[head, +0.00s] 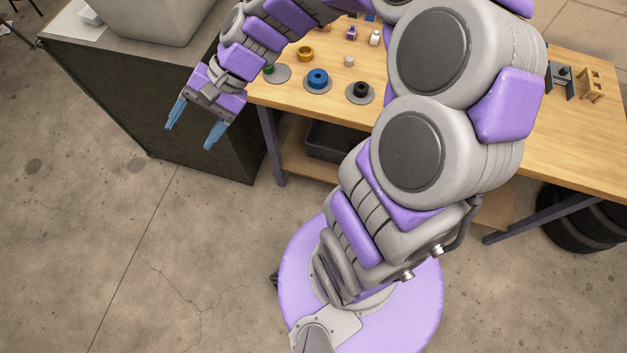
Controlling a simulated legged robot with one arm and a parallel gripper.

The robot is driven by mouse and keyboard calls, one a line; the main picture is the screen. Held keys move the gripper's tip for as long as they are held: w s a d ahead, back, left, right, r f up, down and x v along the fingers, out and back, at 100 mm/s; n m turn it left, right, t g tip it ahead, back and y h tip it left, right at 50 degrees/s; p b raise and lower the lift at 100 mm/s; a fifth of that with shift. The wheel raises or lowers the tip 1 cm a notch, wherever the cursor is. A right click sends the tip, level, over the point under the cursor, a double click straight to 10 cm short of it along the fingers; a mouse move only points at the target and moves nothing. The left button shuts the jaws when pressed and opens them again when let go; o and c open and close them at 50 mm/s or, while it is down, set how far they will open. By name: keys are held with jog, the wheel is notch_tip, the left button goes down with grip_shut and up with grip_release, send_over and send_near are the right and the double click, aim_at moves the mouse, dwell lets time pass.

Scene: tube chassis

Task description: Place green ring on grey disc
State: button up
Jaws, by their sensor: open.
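A small part of the green ring (268,69) shows at the left end of the wooden table, beside my wrist. It overlaps the left part of a grey disc (281,74) in the picture. My wrist hides part of both, so I cannot tell how the ring sits on the disc. My gripper (189,137) has blue fingers spread apart, with nothing between them. It is left of the table's edge, over the dark cabinet's side and the floor in the picture, apart from the ring.
A blue ring (318,76) and a black ring (361,88) sit on other grey discs. A yellow ring (305,53) lies behind on the table (290,95). A dark cabinet (130,95) stands left of the table. Small parts stand at the table's back and right.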

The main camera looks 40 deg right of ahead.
jog(key=s+d+n+g+h, duration=0.1)
jog(key=s+d+n+h, duration=0.2)
jog(key=s, duration=0.8)
jog(key=s+d+f+n+g+h, duration=0.1)
jog(key=s+d+n+h, duration=0.3)
jog(key=s, duration=0.7)
jog(key=d+h, duration=0.2)
jog(key=d, duration=0.2)
jog(key=shift+d+n+h, duration=0.15)
jog(key=shift+n+h, duration=0.15)
jog(key=shift+h, duration=0.1)
jog(key=shift+d, duration=0.1)
